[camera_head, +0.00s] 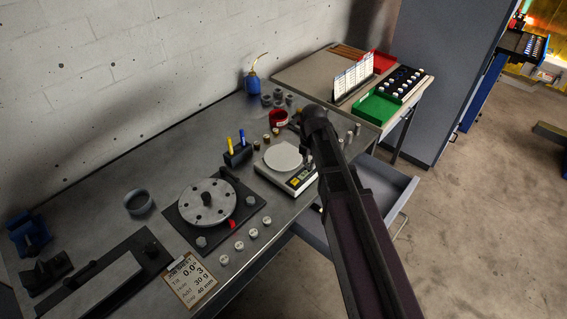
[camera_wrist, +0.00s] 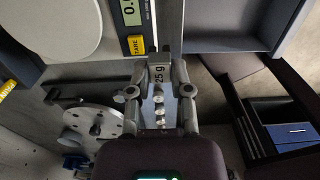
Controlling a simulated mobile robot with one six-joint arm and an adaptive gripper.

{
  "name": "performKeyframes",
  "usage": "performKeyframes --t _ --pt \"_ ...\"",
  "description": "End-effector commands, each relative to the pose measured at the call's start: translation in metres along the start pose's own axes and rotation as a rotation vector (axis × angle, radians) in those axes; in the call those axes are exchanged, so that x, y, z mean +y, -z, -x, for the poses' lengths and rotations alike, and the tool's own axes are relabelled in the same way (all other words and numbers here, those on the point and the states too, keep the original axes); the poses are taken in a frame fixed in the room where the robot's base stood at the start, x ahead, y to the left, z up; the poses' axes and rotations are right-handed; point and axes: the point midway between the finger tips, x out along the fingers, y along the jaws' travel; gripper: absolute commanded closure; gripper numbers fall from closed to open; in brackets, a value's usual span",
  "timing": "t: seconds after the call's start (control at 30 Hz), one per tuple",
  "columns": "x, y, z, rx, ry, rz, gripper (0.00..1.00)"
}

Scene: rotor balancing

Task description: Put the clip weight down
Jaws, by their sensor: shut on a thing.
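The clip weight (camera_wrist: 157,75) is a small grey block marked "25 g" in the wrist view. My gripper (camera_wrist: 157,82) is shut on it, with one finger on each side. The weight is beside the scale's front edge, near its yellow TARE label; I cannot tell its height above the bench. In the head view my gripper (camera_head: 306,148) is at the right side of the white scale (camera_head: 283,158), partly covered by my arm, and the weight cannot be made out there. The scale pan also shows in the wrist view (camera_wrist: 62,25).
The rotor disc (camera_head: 207,202) stands left of the scale, with several small weights (camera_head: 238,245) in front of it. A pen block (camera_head: 237,157) and a red cup (camera_head: 278,118) are behind. An open drawer (camera_head: 385,185) juts out at right. A job sheet (camera_head: 190,281) lies at the front edge.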

Motion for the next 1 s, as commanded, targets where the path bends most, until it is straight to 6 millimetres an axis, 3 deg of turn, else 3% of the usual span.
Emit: performKeyframes --t 0.17,0.6,0.77,1.0 --pt "-0.009 0.003 -0.007 0.000 0.000 0.000 1.00" --pt "-0.006 0.001 -0.007 0.000 0.000 -0.001 1.00" --pt "0.009 -0.004 -0.009 0.000 0.000 -0.001 1.00" --pt "0.051 -0.014 -0.013 0.000 0.000 -0.001 1.00"
